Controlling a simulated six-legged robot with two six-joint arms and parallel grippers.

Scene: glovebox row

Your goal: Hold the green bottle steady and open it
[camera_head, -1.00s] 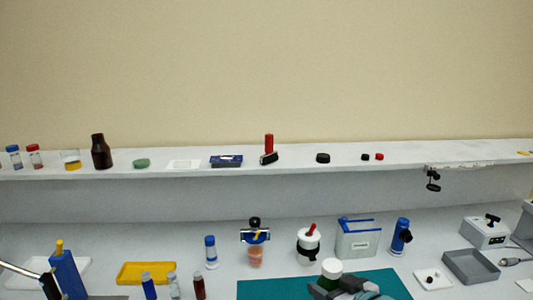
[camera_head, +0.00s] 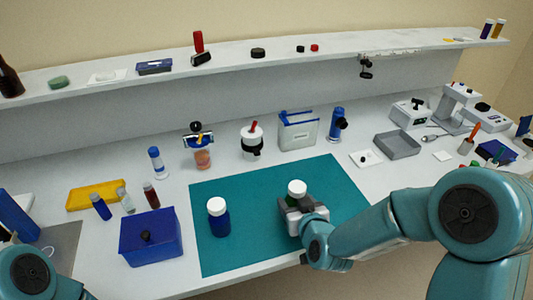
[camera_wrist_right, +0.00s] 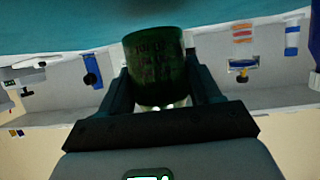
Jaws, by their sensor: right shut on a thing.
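The green bottle (camera_head: 294,201) has a white cap (camera_head: 297,187) and stands upright on the teal mat, right of its middle. My right gripper (camera_head: 301,212) is shut around its body, and the cap stands clear above the fingers. In the right wrist view the dark green bottle (camera_wrist_right: 156,62) sits between the two fingers of my right gripper (camera_wrist_right: 158,80). The cap is mostly hidden there. My left arm shows only as a teal joint at the lower left of the head view; its gripper does not show clearly.
A blue bottle with a white cap (camera_head: 219,216) stands on the teal mat (camera_head: 250,190), left of the green bottle. A blue box (camera_head: 150,240) lies left of the mat. Jars and a caddy line the back. The mat between the two bottles is clear.

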